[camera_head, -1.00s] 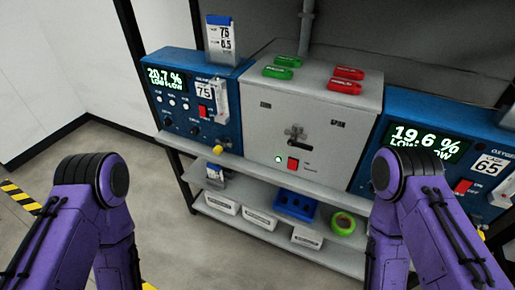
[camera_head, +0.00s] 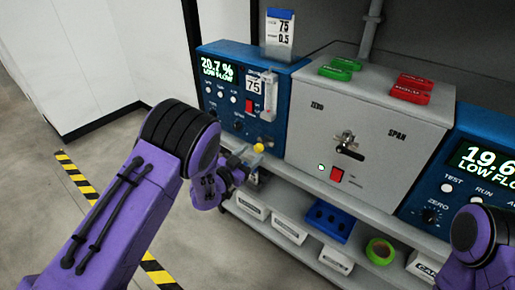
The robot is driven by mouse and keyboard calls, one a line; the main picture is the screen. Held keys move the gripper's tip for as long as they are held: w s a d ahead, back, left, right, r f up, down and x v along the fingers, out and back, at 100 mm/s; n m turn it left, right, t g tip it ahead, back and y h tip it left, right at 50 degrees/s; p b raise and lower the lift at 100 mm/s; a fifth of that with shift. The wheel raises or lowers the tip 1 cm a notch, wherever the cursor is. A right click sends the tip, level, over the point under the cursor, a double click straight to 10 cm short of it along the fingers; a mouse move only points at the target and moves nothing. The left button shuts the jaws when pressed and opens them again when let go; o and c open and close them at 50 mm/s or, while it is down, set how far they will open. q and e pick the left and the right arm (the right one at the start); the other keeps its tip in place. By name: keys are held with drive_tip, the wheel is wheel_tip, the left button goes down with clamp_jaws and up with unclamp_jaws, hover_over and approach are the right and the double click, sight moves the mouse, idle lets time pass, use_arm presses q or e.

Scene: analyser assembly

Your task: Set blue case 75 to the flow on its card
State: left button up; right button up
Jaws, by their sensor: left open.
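Blue case 75 (camera_head: 215,112) stands on the shelf unit at the left. Its display (camera_head: 217,71) reads 20.7 % LOW FLOW. Its card (camera_head: 280,28) stands on top and reads 75 and what looks like 0.5. A clear flow tube (camera_head: 268,95) is on its right front, and a yellow knob (camera_head: 258,147) shows below the tube. My left gripper (camera_head: 249,164) is open, close in front of and just below the knob in the picture. I cannot tell whether it touches the knob. My right arm shows at the lower right, but its gripper is out of view.
A grey box (camera_head: 372,120) with a central lever, a red switch and green and red tags stands right of the case. Another blue case (camera_head: 433,190) is further right. The lower shelf holds white boxes, a blue tray (camera_head: 330,221) and green tape (camera_head: 380,251).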

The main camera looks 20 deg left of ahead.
sight(256, 149)
use_arm(q)
drive_tip(key=x, duration=0.4)
drive_tip(key=shift+w, duration=0.15)
drive_tip(key=shift+f, duration=0.1)
drive_tip(key=c, duration=1.1)
drive_tip(key=shift+o, duration=0.2)
drive_tip(key=n, duration=0.6)
drive_tip(key=shift+a+n+p, duration=0.1)
drive_tip(key=shift+n+p, duration=0.3)
drive_tip(key=n, duration=0.3)
drive_tip(key=shift+f+n, duration=0.1)
drive_tip(key=shift+n, duration=1.9)
